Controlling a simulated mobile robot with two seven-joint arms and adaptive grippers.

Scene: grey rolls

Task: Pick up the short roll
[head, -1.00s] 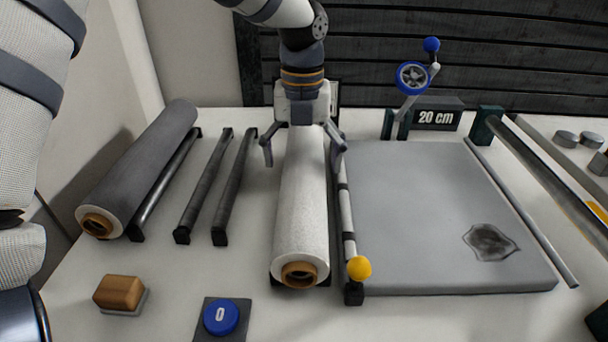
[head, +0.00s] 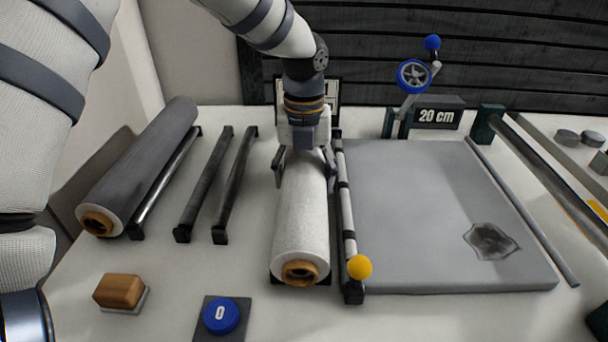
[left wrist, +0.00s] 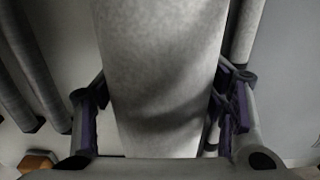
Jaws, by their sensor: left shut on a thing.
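A pale, light grey roll (head: 301,232) with a brown core lies lengthwise in the middle of the table, its near end on a dark support. A darker grey roll (head: 143,165) lies to the left; I cannot tell for sure which is the short one. My left gripper (head: 304,176) comes down from above over the far half of the pale roll and is shut on it, one finger on each side. In the left wrist view the pale roll (left wrist: 160,60) runs between the fingers. The roll's far end is hidden behind the gripper. My right gripper is not in view.
Empty dark bars (head: 205,185) stand between the rolls. Right of the pale roll are a white rod with a yellow knob (head: 359,267) and a grey slab (head: 430,220) with a dark patch. A blue button (head: 221,316) and a wooden block (head: 119,291) are in front.

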